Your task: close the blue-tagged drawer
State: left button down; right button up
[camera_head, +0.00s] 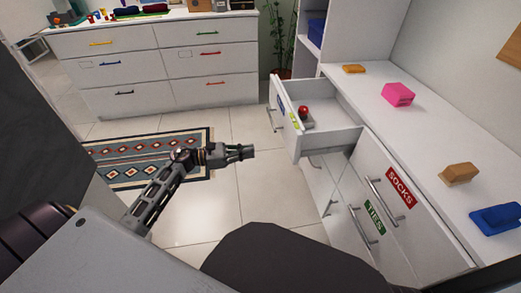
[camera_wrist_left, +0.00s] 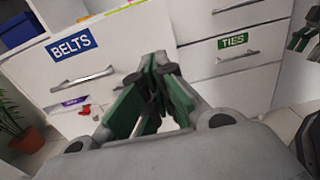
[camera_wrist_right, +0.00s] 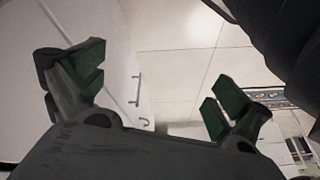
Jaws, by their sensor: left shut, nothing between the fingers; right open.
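The blue-tagged drawer (camera_head: 335,143) stands pulled out at the far end of the white wardrobe unit in the head view. A small red-topped object (camera_head: 303,112) sits inside it. In the left wrist view its front bears a blue BELTS label (camera_wrist_left: 71,45) and a bar handle (camera_wrist_left: 82,79). My left gripper (camera_head: 248,152) is shut and empty, to the left of the drawer front and apart from it in the head view. Its fingers (camera_wrist_left: 158,62) point toward the drawer fronts in the left wrist view. My right gripper (camera_wrist_right: 160,75) is open and empty, seen only in its wrist view.
The SOCKS drawer (camera_head: 386,190) and TIES drawer (camera_head: 364,214) are nearer and look closed. Pink, orange and blue items lie on the white top (camera_head: 430,130). A white dresser (camera_head: 155,65) stands at the back. A patterned rug (camera_head: 150,157) and clear tiles lie left of the unit.

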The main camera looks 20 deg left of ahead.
aim_at(292, 146)
pick_arm(q)
jog(key=b+x, duration=0.1)
jog(key=x, duration=1.1)
jog(key=shift+b, duration=0.4)
jog(key=shift+w+d, duration=0.4)
jog(key=shift+d, duration=0.2)
pick_arm(e)
jog(key=shift+t+y, duration=0.3)
jog(key=shift+y, duration=0.1)
jog(key=shift+w+a+f, duration=0.1)
jog(key=shift+a+f, duration=0.1)
jog(key=shift+f, duration=0.55)
jog(key=shift+w+a+f, duration=0.1)
jog(key=shift+a+f, duration=0.15)
jog(key=shift+f, duration=0.55)
jog(key=shift+w+a+f, duration=0.1)
jog(key=shift+a+f, duration=0.1)
jog(key=shift+f, duration=0.55)
